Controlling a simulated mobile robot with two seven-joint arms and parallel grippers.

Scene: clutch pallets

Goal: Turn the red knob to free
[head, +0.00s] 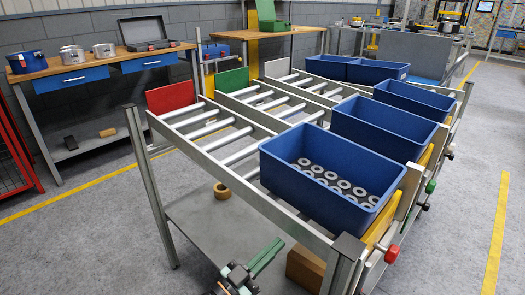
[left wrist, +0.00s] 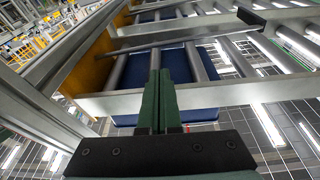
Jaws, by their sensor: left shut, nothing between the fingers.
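The red knob (head: 391,254) is on the front end of the nearest roller lane, at the lower right of the head view, on a short metal rod. My left gripper (head: 272,252), with green fingers, is low beside the near side of the rack, left of the knob and well apart from it. Its fingers are closed together and hold nothing. In the left wrist view the closed fingers (left wrist: 158,85) point at the underside of the rollers and a blue bin (left wrist: 195,60). I cannot make out the knob clearly there. My right gripper is not in view.
A blue bin (head: 325,178) with several grey rings sits on the nearest lane. A grey corner post (head: 345,262) stands between my left gripper and the red knob. A green knob (head: 430,186) is farther along. A cardboard box (head: 305,268) lies under the rack. The right floor is clear.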

